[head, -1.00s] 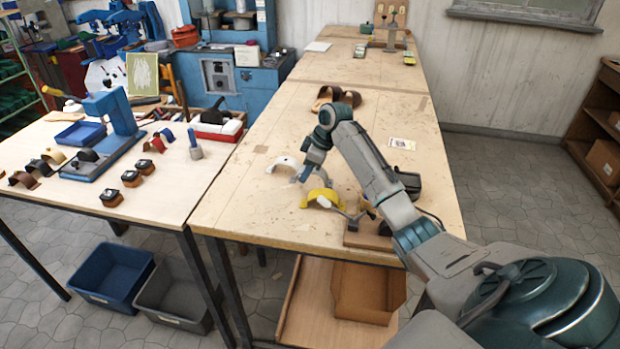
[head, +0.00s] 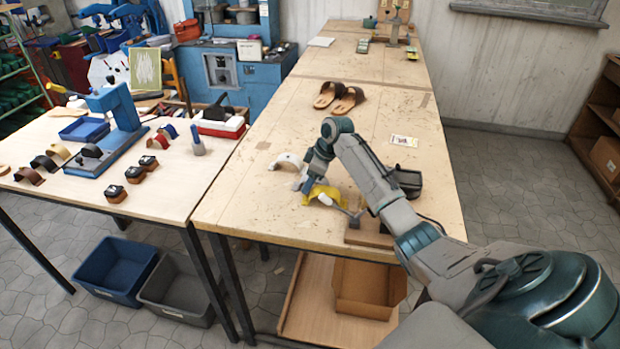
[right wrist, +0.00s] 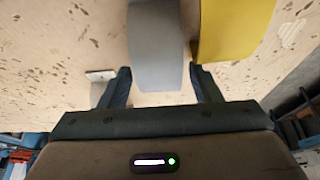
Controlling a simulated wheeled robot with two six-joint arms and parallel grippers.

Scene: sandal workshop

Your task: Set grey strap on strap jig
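The grey strap (right wrist: 157,45) shows large in the right wrist view, beside the yellow strap (right wrist: 230,30). In the head view the grey strap is mostly hidden by my right gripper (head: 306,188), which is low over the table, close to the yellow strap (head: 323,194). In the right wrist view my right gripper (right wrist: 161,88) is open, its fingers apart on either side of the grey strap's near end. I cannot tell whether they touch it. A wooden block with a lever clamp (head: 368,234), possibly the strap jig, sits at the table's front edge. My left gripper is not in view.
A white strap (head: 288,160) arches left of the gripper. A black object (head: 406,182) stands behind my arm. Brown sandals (head: 338,97) lie farther back, with clear tabletop around them. A blue press (head: 118,120) stands on the left table.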

